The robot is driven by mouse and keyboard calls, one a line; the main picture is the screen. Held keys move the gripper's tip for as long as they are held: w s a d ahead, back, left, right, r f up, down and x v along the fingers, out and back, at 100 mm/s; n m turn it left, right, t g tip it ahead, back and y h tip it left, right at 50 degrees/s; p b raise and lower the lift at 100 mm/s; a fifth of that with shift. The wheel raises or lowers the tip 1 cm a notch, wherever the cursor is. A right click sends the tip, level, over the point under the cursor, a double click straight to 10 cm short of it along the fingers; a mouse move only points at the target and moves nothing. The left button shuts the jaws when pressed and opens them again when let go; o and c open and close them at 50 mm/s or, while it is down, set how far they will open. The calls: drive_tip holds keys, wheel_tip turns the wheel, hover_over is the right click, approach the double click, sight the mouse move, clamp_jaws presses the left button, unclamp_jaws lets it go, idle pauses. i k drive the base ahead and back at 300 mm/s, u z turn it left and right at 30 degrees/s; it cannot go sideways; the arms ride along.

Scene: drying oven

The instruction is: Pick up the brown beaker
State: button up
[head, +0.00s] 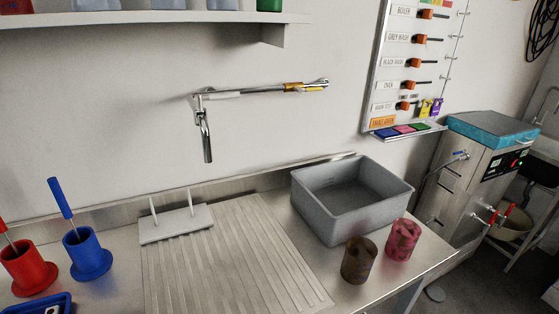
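The brown beaker (359,261) stands upright on the steel counter near its front right edge, in front of the grey tub. It is a dark, mottled brown cylinder. A pink-red beaker (402,240) stands close beside it on the right. My gripper does not show in the head view, so I cannot see its fingers or whether it holds anything.
The grey tub (347,223) stands right behind both beakers. A ribbed drainboard (225,262) lies to the left. A red holder (27,269) and a blue holder (87,255) stand further left. A wall tap (208,133) hangs above. An oven-like unit (466,190) stands right.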

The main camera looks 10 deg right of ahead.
sight(361, 253)
drive_tip(key=u, duration=0.5)
drive_tip(key=k, duration=1.3)
drive_tip(key=z, duration=0.05)
drive_tip(key=i, duration=0.8)
drive_tip(key=z, duration=0.5)
drive_tip(key=i, duration=1)
drive_tip(key=u, duration=0.4)
